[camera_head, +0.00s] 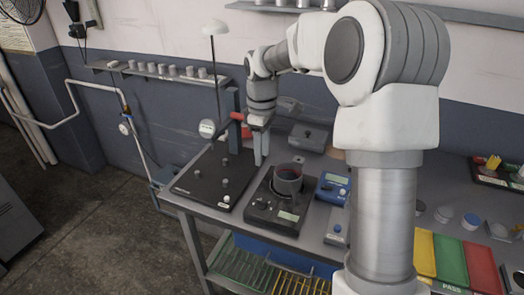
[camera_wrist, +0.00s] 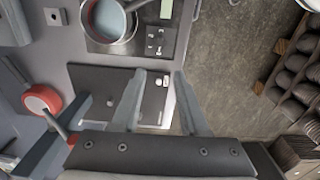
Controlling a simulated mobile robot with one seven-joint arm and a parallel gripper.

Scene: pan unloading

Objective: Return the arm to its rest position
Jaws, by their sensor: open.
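My gripper (camera_head: 261,155) hangs fingers-down above the back of the workbench (camera_head: 190,203), between the black board and the dark device with the pan. In the wrist view my gripper (camera_wrist: 155,75) has its two fingers spread, with nothing between them. The grey pan (camera_head: 288,178) rests on top of the device (camera_head: 262,209) and has a reddish inside edge. The pan also shows in the wrist view (camera_wrist: 110,36), apart from my fingers. The black board (camera_head: 200,180) carries several small weights. My arm reaches from the right across the bench.
A blue meter (camera_head: 333,188) stands right of the device. A grey lidded box (camera_head: 308,137) is at the back. Yellow, green and red panels (camera_head: 450,258) lie at right. A wall shelf (camera_head: 155,73) holds small cups. The floor at left is open.

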